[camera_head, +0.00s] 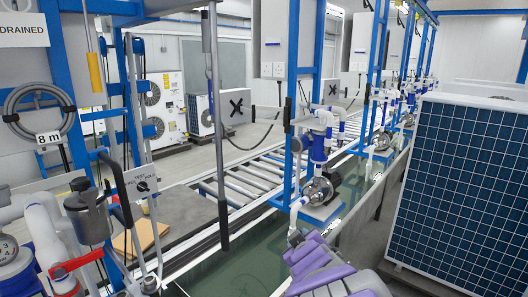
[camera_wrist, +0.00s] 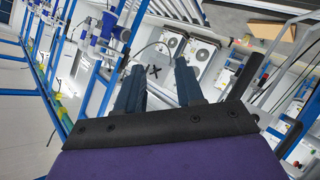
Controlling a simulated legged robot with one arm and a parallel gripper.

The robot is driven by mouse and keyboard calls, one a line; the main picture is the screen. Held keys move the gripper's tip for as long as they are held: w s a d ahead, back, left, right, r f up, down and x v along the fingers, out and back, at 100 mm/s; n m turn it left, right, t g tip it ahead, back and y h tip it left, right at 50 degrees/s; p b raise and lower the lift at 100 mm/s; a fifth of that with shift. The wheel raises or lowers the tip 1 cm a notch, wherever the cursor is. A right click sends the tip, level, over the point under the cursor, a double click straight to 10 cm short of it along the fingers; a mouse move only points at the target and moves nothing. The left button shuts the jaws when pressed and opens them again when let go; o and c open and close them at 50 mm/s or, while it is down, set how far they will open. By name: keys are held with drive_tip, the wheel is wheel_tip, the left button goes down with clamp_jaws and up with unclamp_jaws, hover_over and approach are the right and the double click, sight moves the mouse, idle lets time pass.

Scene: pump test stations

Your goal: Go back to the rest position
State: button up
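My gripper (camera_wrist: 159,84) shows in the wrist view with its two dark fingers spread apart. Nothing is between the fingers, and only the distant room shows beyond them. In the head view, purple and grey parts of my arm (camera_head: 325,272) show at the bottom, right of the middle. The fingertips cannot be made out there. No object is held.
A pump (camera_head: 318,190) on a blue frame stands ahead. A roller conveyor (camera_head: 255,178) runs behind it. A large dark blue gridded panel (camera_head: 462,190) stands close on the right. Pipes, a hose coil (camera_head: 38,112) and a switch plate (camera_head: 142,184) are near left.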

drive_tip(key=s+d+f+m+g+h, duration=0.2)
drive_tip(key=s+d+f+m+g, duration=0.1)
drive_tip(key=s+d, duration=0.3)
drive_tip(key=s+d+f+m+g+h, duration=0.1)
drive_tip(key=s+d+f+m+g, duration=0.15)
drive_tip(key=s+d, duration=0.4)
drive_tip(key=s+a+f+g+y, duration=0.1)
drive_tip(key=s+a+g, duration=0.1)
drive_tip(key=s, duration=0.7)
drive_tip(key=s+a+f+m+g+y, duration=0.1)
drive_tip(key=s+g, duration=0.3)
drive_tip(key=s, duration=0.5)
drive_tip(key=s+a+f+m+g, duration=0.1)
drive_tip(key=s+a+g, duration=0.2)
drive_tip(key=s, duration=0.7)
drive_tip(key=shift+a+f+y, duration=0.15)
drive_tip(key=shift+f+y, duration=0.15)
drive_tip(key=shift+y, duration=0.1)
drive_tip(key=shift+m+g, duration=0.25)
